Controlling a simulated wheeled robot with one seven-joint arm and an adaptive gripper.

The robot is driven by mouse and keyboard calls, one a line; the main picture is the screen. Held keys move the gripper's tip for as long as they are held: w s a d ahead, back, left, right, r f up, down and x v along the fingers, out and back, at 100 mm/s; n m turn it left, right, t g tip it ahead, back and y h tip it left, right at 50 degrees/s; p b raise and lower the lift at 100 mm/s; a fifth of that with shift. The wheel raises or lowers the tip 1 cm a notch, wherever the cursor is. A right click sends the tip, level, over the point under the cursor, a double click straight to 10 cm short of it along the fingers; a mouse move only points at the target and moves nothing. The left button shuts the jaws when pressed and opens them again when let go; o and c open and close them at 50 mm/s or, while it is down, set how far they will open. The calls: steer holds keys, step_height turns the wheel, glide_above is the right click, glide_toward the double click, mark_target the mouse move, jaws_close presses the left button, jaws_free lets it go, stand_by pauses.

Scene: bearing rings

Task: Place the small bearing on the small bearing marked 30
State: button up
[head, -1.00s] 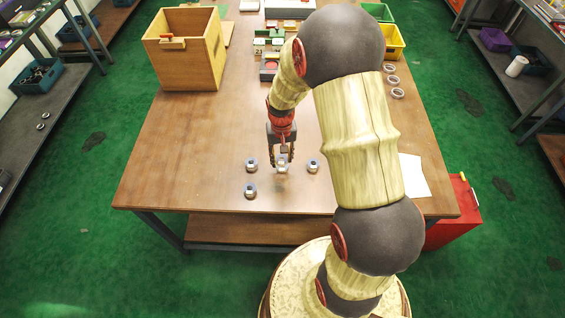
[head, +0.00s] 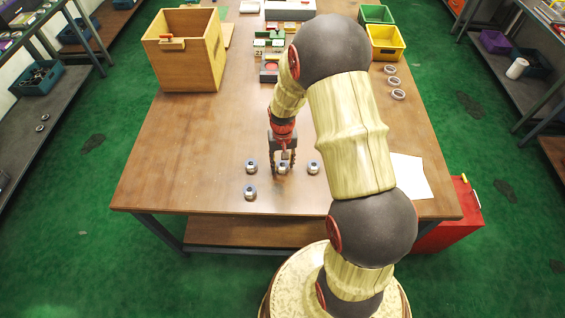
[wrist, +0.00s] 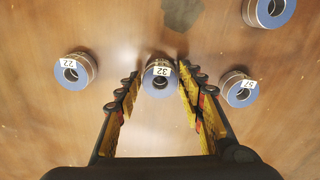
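Several small bearings with blue faces and steel sides stand on the wooden table. In the wrist view, one marked 32 (wrist: 160,80) lies between my fingertips. One marked 22 (wrist: 75,70) is at left, one that seems marked 37 (wrist: 238,90) at right, and one without a visible label (wrist: 270,10) at top right. I read no 30 on any of them. In the head view they show as a middle bearing (head: 283,168) and others at right (head: 313,167), left (head: 251,166) and front left (head: 250,192). My gripper (wrist: 164,74) is open, its fingers straddling the 32 bearing with gaps on both sides.
Larger rings (head: 391,82) lie at the table's right side, near a white sheet (head: 408,176). A wooden box (head: 185,60) stands at back left. Yellow (head: 386,44) and green bins are at back right. The table left of the bearings is clear.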

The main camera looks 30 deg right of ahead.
steer(key=o, duration=0.3)
steer(key=shift+r, duration=0.1)
step_height(320, 180, up, 12)
steer(key=p, duration=0.3)
step_height(320, 180, up, 16)
steer(key=n+t, duration=0.2)
glide_above(282, 165)
steer(key=s+a, duration=0.5)
steer(key=a, duration=0.2)
steer(key=s+a+r+n+t, duration=0.1)
steer(key=s+a+r, duration=0.2)
steer(key=s+r, duration=0.2)
steer(key=s+a+r+n+t, duration=0.1)
steer(key=s+a+r, duration=0.3)
steer(key=s, duration=0.6)
steer(key=shift+r+n+t, duration=0.4)
steer(key=shift+r+t, duration=0.25)
steer(key=shift+t, duration=0.15)
steer(key=shift+w, duration=0.1)
steer(key=shift+f+b, duration=1.15)
steer(key=shift+b, duration=0.15)
